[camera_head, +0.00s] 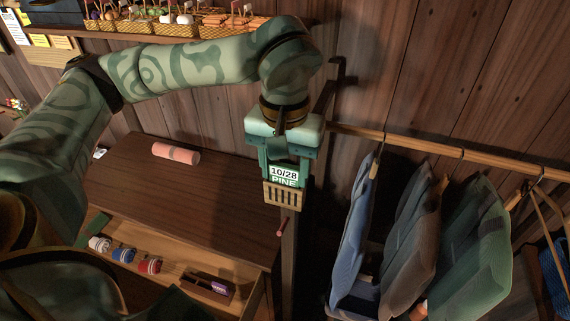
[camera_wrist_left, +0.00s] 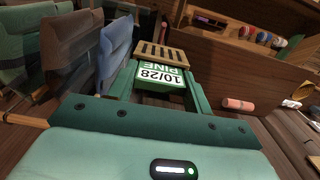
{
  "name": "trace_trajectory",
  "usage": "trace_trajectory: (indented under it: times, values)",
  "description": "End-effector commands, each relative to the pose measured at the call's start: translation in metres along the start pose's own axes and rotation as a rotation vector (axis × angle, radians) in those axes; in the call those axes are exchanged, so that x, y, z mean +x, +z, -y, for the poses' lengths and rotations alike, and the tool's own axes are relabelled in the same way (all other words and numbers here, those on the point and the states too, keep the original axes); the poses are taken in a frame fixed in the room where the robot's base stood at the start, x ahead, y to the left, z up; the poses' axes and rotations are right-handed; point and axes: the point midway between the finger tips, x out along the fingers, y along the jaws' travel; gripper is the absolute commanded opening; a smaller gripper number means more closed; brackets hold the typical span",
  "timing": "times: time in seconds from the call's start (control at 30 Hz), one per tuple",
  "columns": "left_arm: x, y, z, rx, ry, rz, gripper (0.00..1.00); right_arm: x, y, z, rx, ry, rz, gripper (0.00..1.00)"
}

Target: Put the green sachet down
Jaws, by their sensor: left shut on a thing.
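The green sachet (camera_head: 284,174) has a white label reading "10/28 PINE" with a green band, and a slatted wooden part at its outer end. My left gripper (camera_head: 286,182) is shut on it, one finger on each side, and holds it up in front of the dark post beside the dresser. In the left wrist view the sachet (camera_wrist_left: 160,76) sits between the two green fingers, its label upside down. Its far side is hidden. My right gripper is in neither view.
Left is a wooden dresser (camera_head: 196,200) with a pink roll (camera_head: 176,153) on top. Its open drawer (camera_head: 185,264) holds several small rolls and a dark tray with a purple item. Right is a rail (camera_head: 400,141) with hanging garments. A shelf with baskets is at the top.

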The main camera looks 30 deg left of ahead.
Motion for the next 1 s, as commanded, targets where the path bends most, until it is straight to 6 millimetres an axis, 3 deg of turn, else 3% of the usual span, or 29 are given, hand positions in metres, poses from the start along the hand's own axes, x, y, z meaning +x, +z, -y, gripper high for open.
trace_trajectory:
  times: [0.03,0.1,0.47,1.0]
  values:
    - [-0.001,0.0,0.0,0.0,0.0,0.0,0.58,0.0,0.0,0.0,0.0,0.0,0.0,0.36]
    - [-0.001,0.0,0.0,0.0,0.0,0.0,0.72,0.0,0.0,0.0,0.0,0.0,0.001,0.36]
    - [-0.009,0.0,0.0,0.0,0.0,0.0,0.72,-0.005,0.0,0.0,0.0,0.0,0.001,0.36]
    - [-0.121,-0.001,0.0,-0.002,-0.001,-0.003,0.72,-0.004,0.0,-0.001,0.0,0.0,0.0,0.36]
